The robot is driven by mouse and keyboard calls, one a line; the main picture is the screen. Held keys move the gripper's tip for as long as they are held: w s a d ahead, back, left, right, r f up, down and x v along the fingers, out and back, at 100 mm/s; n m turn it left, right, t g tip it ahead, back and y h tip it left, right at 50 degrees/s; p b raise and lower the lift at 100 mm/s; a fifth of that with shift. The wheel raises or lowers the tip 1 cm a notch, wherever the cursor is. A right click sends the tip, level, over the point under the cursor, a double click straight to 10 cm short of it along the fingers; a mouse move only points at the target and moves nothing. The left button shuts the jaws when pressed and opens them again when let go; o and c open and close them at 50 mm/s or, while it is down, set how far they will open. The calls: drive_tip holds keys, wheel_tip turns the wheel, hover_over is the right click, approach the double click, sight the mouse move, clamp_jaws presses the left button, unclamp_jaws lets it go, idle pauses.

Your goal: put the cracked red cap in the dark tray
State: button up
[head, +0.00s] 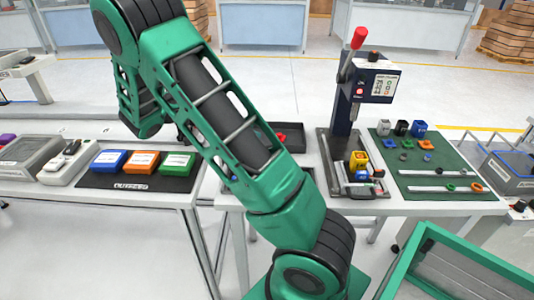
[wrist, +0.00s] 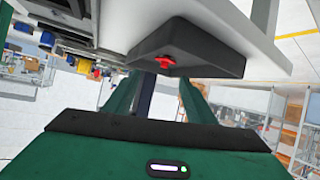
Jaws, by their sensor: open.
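The dark tray (head: 293,128) stands on the right-hand bench in the head view, partly hidden behind my arm. A small red piece (head: 280,137) shows at it, beside the arm. In the wrist view, which looks tilted and upside down, the dark tray (wrist: 215,57) is at the upper middle. A red cap (wrist: 165,61) shows against the tray, apparently inside it. Any crack is too small to see. My gripper (wrist: 160,80) is open, its green fingers apart on either side below the cap in the picture. My arm hides the gripper in the head view.
A press with a red-knobbed lever (head: 352,95) stands right of the tray. A green mat (head: 435,165) with several small parts lies farther right. A green-framed case (head: 450,265) is at the front right.

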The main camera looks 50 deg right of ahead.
drive_tip(key=s+n+y, duration=0.1)
drive_tip(key=s, duration=0.1)
drive_tip(key=s+d+r+n+y, duration=0.1)
drive_tip(key=s+n+t+y, duration=0.1)
drive_tip(key=s, duration=0.1)
drive_tip(key=shift+s+d+r, duration=0.15)
drive_tip(key=shift+s+d, duration=0.1)
drive_tip(key=shift+s, duration=0.05)
drive_tip(key=s+a+r+n+t+y, duration=0.1)
drive_tip(key=s+a+n+y, duration=0.3)
drive_tip(key=s, duration=0.5)
drive_tip(key=s+a+r+n+t+y, duration=0.1)
drive_tip(key=s+a+n+t+y, duration=0.3)
drive_tip(key=s+a+n, duration=0.4)
drive_tip(key=shift+s+a+n, duration=0.25)
drive_tip(key=shift+s+n, duration=0.35)
drive_tip(key=shift+s, duration=0.5)
drive_tip(key=shift+r, duration=0.1)
